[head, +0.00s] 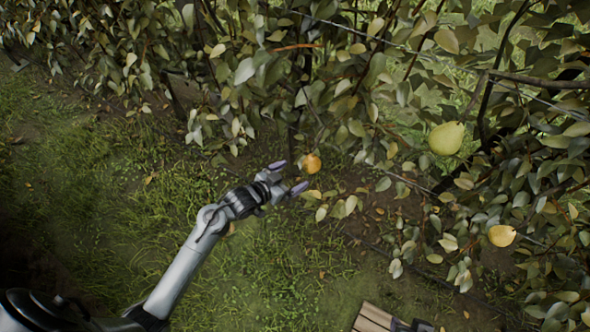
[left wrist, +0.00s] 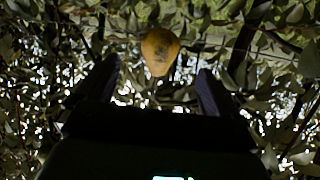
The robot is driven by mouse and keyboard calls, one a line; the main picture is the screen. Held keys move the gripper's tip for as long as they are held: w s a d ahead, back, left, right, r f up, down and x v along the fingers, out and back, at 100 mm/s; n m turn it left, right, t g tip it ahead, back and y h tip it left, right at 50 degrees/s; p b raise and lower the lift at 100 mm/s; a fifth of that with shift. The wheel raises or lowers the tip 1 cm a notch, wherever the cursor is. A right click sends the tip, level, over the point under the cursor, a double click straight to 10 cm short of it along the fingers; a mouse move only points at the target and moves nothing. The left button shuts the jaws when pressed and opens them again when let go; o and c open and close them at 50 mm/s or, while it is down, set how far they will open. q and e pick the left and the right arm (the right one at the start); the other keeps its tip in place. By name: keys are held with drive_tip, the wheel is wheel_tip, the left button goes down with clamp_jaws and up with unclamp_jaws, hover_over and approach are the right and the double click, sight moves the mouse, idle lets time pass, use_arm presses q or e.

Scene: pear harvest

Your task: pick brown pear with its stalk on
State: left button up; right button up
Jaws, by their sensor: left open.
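The brown pear (head: 312,163) hangs at the edge of the foliage in the head view, small and orange-brown. My left gripper (head: 289,177) is open, with its two purple-grey fingertips just short of the pear. In the left wrist view the pear (left wrist: 160,50) shows ahead of the gap between the two dark fingers (left wrist: 160,88), slightly above their tips. It looks yellow-brown with darker patches. Nothing is between the fingers. I cannot make out its stalk in either view. My right gripper is not in view.
A large yellow-green pear (head: 446,138) and a smaller yellow pear (head: 502,236) hang to the right among leaves. Wires and branches cross the hedge. A wooden crate (head: 374,318) shows at the bottom edge. Grass (head: 270,260) around my left arm is open.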

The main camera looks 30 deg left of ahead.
sight(313, 163)
use_arm(q)
drive_tip(key=x, duration=1.1)
drive_tip(key=shift+w+r, duration=0.15)
drive_tip(key=shift+r, duration=0.1)
drive_tip(key=c, duration=1.1)
